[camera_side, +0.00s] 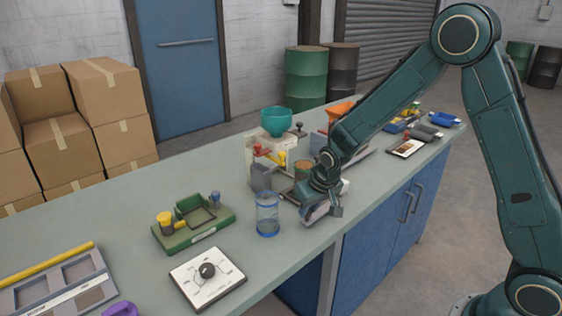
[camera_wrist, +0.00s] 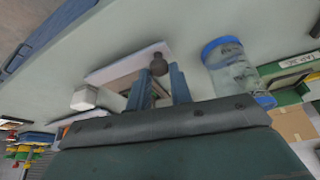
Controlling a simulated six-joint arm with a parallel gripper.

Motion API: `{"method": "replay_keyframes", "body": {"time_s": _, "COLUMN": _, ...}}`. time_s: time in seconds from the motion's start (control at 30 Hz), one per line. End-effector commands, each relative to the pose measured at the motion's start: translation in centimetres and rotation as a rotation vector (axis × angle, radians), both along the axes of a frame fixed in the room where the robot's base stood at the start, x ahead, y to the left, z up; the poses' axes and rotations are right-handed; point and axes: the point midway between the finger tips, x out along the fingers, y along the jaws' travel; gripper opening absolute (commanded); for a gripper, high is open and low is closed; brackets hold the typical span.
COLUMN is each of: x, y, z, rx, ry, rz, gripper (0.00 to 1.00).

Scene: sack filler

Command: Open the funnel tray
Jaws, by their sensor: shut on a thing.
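In the wrist view, a pale tray (camera_wrist: 122,68) with a brown inside lies just beyond my fingers. A dark round knob (camera_wrist: 157,64) stands at its near edge, between the two blue fingers of my gripper (camera_wrist: 160,86). My gripper is shut on this knob. In the side view, my gripper (camera_side: 320,210) is low over the bench, in front of the cream sack filler (camera_side: 262,150) with its teal funnel (camera_side: 277,121). My wrist hides most of the tray there, so how far it stands out cannot be told.
A clear jar with blue rims (camera_side: 267,215) stands close left of my gripper; it also shows in the wrist view (camera_wrist: 235,72). A green fixture (camera_side: 195,222) and a white dial panel (camera_side: 207,277) are further left. An orange funnel (camera_side: 341,108) stands behind my arm.

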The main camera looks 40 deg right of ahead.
Motion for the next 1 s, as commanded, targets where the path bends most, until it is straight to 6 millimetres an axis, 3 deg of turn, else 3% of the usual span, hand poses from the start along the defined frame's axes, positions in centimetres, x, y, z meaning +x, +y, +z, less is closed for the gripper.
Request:
{"method": "replay_keyframes", "body": {"time_s": 0.17, "x": 0.0, "y": 0.0, "z": 0.0, "rx": 0.0, "ry": 0.0, "rz": -0.001, "gripper": 0.0}}
{"method": "replay_keyframes", "body": {"time_s": 0.2, "x": 0.0, "y": 0.0, "z": 0.0, "rx": 0.0, "ry": 0.0, "rz": -0.001, "gripper": 0.29}}
{"method": "replay_keyframes", "body": {"time_s": 0.3, "x": 0.1, "y": 0.0, "z": 0.0, "rx": 0.0, "ry": -0.001, "rz": -0.001, "gripper": 0.43}}
{"method": "replay_keyframes", "body": {"time_s": 0.7, "x": 0.0, "y": 0.0, "z": 0.2, "rx": 0.0, "ry": -0.001, "rz": 0.0, "gripper": 0.43}}
{"method": "replay_keyframes", "body": {"time_s": 1.0, "x": -0.7, "y": 0.2, "z": 2.1, "rx": 0.0, "ry": -0.003, "rz": 0.0, "gripper": 0.43}}
